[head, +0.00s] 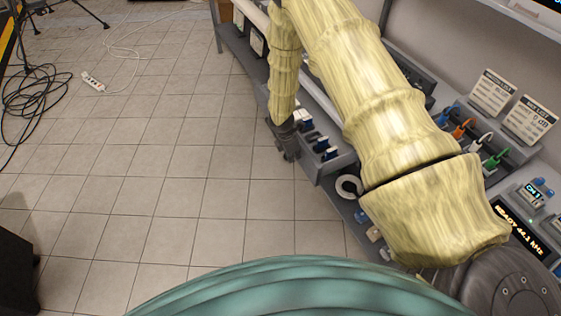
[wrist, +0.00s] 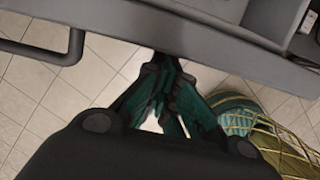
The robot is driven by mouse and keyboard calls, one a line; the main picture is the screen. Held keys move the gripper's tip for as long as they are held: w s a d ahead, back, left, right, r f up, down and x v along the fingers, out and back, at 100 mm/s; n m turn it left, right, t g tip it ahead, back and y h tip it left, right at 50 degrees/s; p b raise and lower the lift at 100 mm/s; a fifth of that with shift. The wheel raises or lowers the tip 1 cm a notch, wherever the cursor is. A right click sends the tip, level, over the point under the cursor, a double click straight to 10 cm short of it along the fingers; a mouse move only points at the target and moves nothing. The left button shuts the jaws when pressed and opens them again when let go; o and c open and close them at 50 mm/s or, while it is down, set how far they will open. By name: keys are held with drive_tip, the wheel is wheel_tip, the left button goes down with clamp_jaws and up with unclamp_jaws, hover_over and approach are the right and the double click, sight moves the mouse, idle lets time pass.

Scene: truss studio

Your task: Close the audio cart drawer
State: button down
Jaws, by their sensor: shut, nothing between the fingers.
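The grey audio cart (head: 335,165) runs along the right side of the head view, largely hidden behind my arm. In the wrist view a long grey front panel (wrist: 110,25), likely the drawer's, crosses the top, with a dark bar handle (wrist: 45,53) at the left. My gripper (wrist: 165,68) is shut and empty, its fingertips close against the panel's lower edge in the picture, right of the handle. I cannot tell whether they touch. My gripper also shows small in the head view (head: 288,150), beside the cart's floor side. How far the drawer stands out is unclear.
Coloured plugs (head: 463,128) and label cards (head: 493,92) stand further right. The tiled floor (head: 190,190) is clear; a power strip (head: 93,82) and black cable coils (head: 38,90) lie far left.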

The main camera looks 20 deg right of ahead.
hover_over(323, 152)
drive_tip(key=shift+d+b, duration=0.2)
drive_tip(key=shift+b, duration=0.25)
drive_tip(key=shift+a, duration=0.1)
